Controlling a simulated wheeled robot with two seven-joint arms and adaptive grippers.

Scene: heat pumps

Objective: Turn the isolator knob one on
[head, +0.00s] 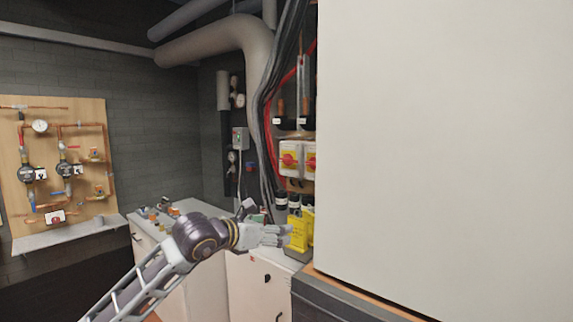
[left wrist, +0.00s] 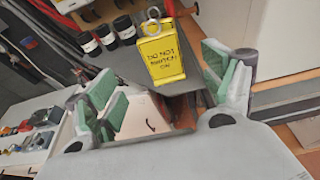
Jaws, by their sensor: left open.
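Two isolator switches with red knobs on yellow plates sit in pale boxes on the wall. The left isolator knob (head: 289,160) shows whole in the head view. I cannot tell which is number one. My left gripper (head: 284,236) is below the knobs and apart from them, near a yellow sign (head: 299,231). In the left wrist view its fingers (left wrist: 165,95) are spread and empty, with the yellow "do not switch on" sign (left wrist: 161,58) beyond them. My right gripper is not in view.
A large pale panel (head: 440,140) blocks the right side. Dark jars (head: 281,201) stand on the counter below. A pipework board (head: 60,155) hangs on the far-left wall.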

